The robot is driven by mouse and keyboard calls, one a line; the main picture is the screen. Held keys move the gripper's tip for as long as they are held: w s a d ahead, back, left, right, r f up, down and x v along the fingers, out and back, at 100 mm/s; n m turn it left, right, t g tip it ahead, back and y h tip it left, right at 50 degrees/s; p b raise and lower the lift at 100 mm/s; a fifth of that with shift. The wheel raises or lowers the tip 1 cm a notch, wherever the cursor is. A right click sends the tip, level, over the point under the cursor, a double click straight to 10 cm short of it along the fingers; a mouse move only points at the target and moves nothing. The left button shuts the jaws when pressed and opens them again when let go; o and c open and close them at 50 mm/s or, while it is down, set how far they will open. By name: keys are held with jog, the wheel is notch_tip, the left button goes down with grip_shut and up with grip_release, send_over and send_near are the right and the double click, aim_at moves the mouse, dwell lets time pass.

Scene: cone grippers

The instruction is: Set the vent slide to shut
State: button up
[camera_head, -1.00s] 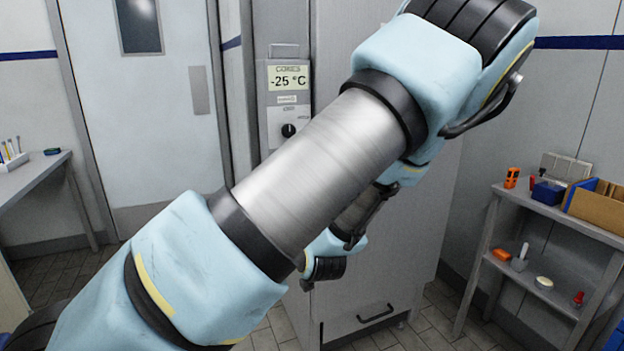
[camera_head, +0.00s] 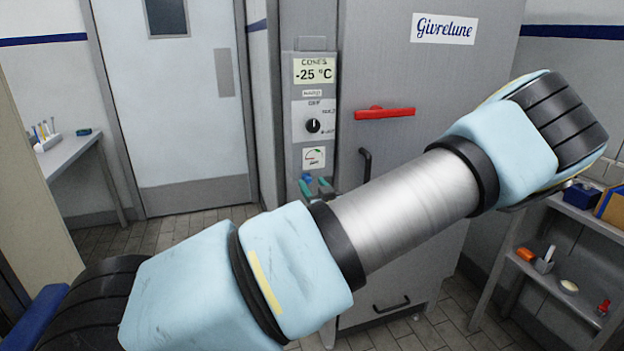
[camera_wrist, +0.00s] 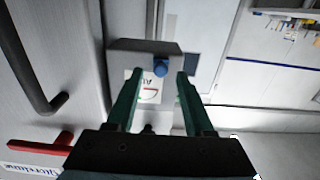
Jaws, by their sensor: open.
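A small blue knob (camera_head: 306,177), which looks like the vent slide's handle, is low on the cabinet's control column, just under the gauge label. In the wrist view the blue knob (camera_wrist: 160,68) sits on a grey block (camera_wrist: 125,52). My gripper (camera_wrist: 161,78) is open, its two green fingers pointing at the block, with the knob between their tips in the picture. I cannot tell whether they touch it. In the head view the green fingertips (camera_head: 316,186) show just below the knob; my arm hides the rest. The slide's position marks are not readable.
The column (camera_head: 316,75) carries a -25 °C display (camera_head: 315,70), a black dial (camera_head: 313,126) and a gauge label (camera_head: 314,157). A red handle (camera_head: 384,113) and a black door handle (camera_head: 365,165) stick out to the right. A shelf (camera_head: 540,275) stands at the right.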

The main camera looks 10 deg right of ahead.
jog(key=shift+w+a, duration=0.1)
jog(key=shift+w, duration=0.5)
grip_shut()
dwell(1.1)
